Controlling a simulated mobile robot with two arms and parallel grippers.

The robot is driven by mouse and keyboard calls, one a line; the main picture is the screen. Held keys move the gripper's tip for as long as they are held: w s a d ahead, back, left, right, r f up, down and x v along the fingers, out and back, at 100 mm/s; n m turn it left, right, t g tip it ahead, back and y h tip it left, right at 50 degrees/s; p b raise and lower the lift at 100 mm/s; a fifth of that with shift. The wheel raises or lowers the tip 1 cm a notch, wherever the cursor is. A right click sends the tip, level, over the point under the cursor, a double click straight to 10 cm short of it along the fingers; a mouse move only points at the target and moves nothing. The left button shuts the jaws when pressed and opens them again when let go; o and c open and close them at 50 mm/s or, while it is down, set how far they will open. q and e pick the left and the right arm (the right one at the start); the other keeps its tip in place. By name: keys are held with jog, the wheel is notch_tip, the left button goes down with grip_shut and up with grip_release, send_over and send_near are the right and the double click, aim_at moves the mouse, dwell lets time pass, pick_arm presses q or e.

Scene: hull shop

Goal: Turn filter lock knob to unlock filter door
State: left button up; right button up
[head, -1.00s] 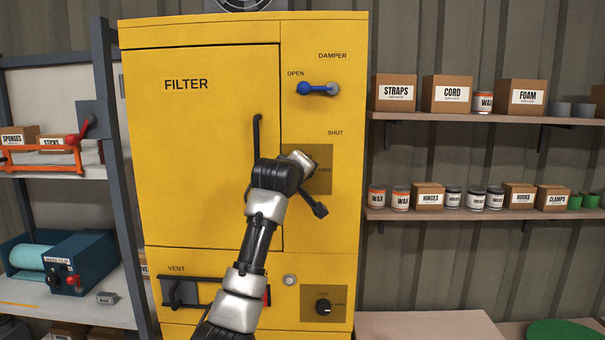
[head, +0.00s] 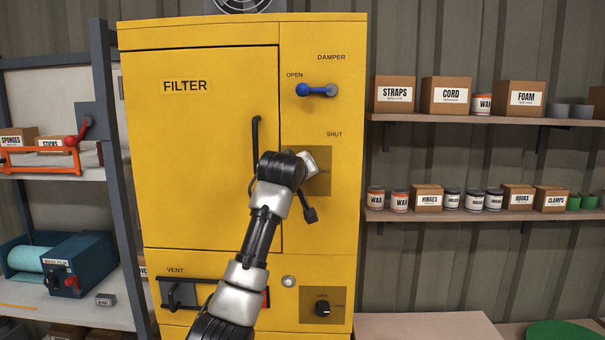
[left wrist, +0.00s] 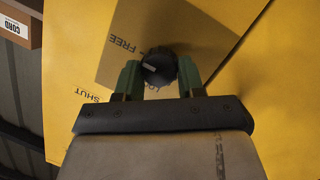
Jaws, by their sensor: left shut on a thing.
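The yellow filter cabinet stands straight ahead with its filter door (head: 205,150) shut flush in the frame. The dark lock knob (left wrist: 160,66) sits on a brown plate (head: 323,158) right of the door. In the left wrist view, the word FREE shows on the plate; another label is mostly covered by the knob. My left gripper (left wrist: 160,76) is shut on the knob, one green finger on each side. In the head view my wrist hides the knob and fingertips. A pale mark shows on the knob. My right gripper is in neither view.
The black door handle (head: 256,135) is close left of my wrist. A blue damper lever (head: 316,90) is above, and a vent handle (head: 175,295) and second knob (head: 322,308) are below. Shelves with boxes and cans flank the cabinet.

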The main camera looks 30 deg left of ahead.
pick_arm(q)
jog(key=shift+f, duration=0.25)
jog(key=o, duration=0.8)
jog(key=shift+o, duration=0.6)
jog(key=shift+r, duration=0.15)
jog(key=b+v, duration=0.5)
jog(key=v, duration=0.5)
jog(key=shift+s+d+b, duration=0.2)
jog(key=shift+s+b, duration=0.15)
jog(key=shift+r, duration=0.1)
